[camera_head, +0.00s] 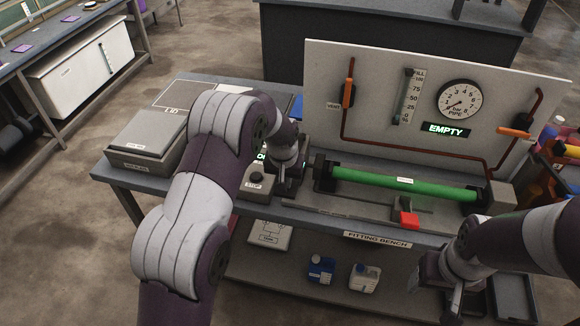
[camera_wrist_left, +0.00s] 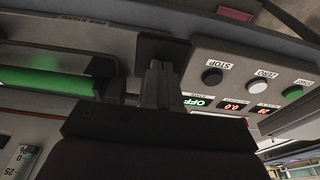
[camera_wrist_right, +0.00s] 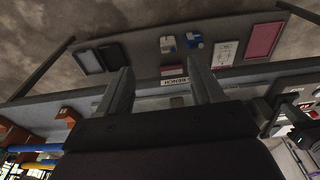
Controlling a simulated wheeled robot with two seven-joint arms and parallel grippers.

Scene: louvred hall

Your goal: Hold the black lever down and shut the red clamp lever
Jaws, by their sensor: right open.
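The red clamp lever (camera_head: 408,219) stands at the bench's front edge, below the green pipe (camera_head: 405,184). My left gripper (camera_head: 284,182) is down at the bench, between the button box and the pipe's left end. In the left wrist view its fingers (camera_wrist_left: 159,84) are together, against or just before a dark block (camera_wrist_left: 165,45); I cannot tell whether this is the black lever. The arm hides that spot in the head view. My right gripper (camera_head: 449,292) is open and empty, low in front of the bench and right of the red lever; its spread fingers show in the right wrist view (camera_wrist_right: 163,90).
A back panel (camera_head: 385,75) carries a gauge, orange handles and a lit EMPTY sign. The button box (camera_wrist_left: 250,85) stands beside my left gripper. A grey case (camera_head: 145,140) lies on the bench's left. Bottles (camera_head: 364,278) stand on the lower shelf.

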